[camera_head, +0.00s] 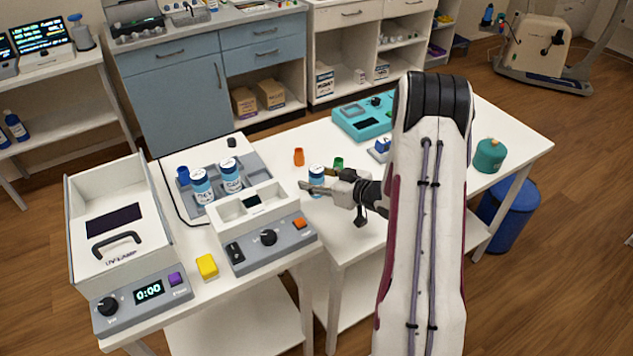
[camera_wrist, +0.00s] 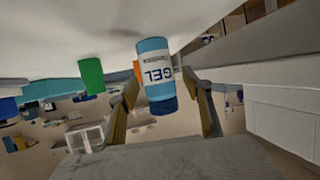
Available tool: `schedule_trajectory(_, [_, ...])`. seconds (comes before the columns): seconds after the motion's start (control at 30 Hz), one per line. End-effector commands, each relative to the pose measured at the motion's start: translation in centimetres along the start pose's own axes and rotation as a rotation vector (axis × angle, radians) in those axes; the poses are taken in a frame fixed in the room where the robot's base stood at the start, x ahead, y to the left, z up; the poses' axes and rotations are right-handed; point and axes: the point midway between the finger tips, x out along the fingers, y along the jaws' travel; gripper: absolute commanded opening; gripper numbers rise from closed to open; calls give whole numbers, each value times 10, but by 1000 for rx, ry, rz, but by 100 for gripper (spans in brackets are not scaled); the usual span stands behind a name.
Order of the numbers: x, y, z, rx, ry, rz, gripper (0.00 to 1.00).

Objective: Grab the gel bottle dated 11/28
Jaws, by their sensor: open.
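A gel bottle with a blue cap and a white label (camera_head: 317,180) stands on the white table, right of the grey device. It also shows upside down in the wrist view (camera_wrist: 155,72), where its label reads "GEL"; the smaller print is not legible. My gripper (camera_head: 322,187) is open at this bottle; in the wrist view one finger is on each side, and I cannot tell whether they touch it. Two similar bottles, a left one (camera_head: 201,187) and a right one (camera_head: 230,176), stand in the grey rack (camera_head: 262,178). Their dates are too small to read.
An orange cup (camera_head: 299,157) and a green cup (camera_head: 338,163) stand close behind the gel bottle. The grey control device (camera_head: 268,246) is just left. A teal device (camera_head: 362,122) and a teal jar (camera_head: 489,156) are farther off. The right tabletop has free room.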

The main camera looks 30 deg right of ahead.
Motion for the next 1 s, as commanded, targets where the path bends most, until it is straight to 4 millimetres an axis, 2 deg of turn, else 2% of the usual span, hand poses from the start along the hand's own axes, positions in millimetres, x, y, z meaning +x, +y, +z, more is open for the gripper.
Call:
schedule_trajectory(0.27, [0,0,0,0,0,0,49])
schedule_trajectory(0.3, [0,0,0,0,0,0,44])
schedule_trajectory(0.4, [0,0,0,0,0,0,18])
schedule_trajectory(0.47, [0,0,0,0,0,0,5])
schedule_trajectory(1.0, [-3,1,-7,-1,2,1,5])
